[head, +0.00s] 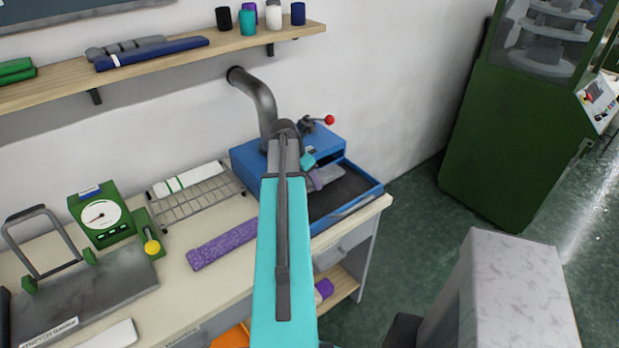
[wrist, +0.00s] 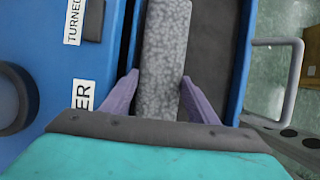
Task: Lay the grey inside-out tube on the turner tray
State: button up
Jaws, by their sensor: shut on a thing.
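The grey mottled inside-out tube (wrist: 165,40) lies lengthwise between the two purple-grey fingers of my gripper (wrist: 160,78) in the wrist view. My gripper is shut on it. The tube is over the dark bed of the turner tray (wrist: 217,45), along its left side. I cannot tell whether it touches the bed. In the head view the blue-rimmed tray (head: 352,212) juts from the front of the blue turner machine, and my gripper (head: 326,177) is over it. My teal arm hides part of the tray and machine there.
A purple mottled tube (head: 222,243) lies on the bench (head: 210,285) to the left. A wire rack (head: 195,195) with a white and green piece and a green dial gauge (head: 102,215) stand farther left. A grey pipe (head: 258,100) rises behind the machine.

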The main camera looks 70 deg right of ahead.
jog(key=shift+f, duration=0.15)
jog(key=o, duration=0.7)
jog(key=shift+o, duration=0.2)
jog(key=shift+r, duration=0.2)
jog(key=shift+r, duration=0.55)
jog(key=b+v, duration=0.2)
jog(key=v, duration=0.9)
jog(key=shift+a+r+b, duration=0.2)
jog(key=shift+r+b, duration=0.1)
jog(key=shift+r, duration=0.05)
jog(key=shift+w, duration=0.1)
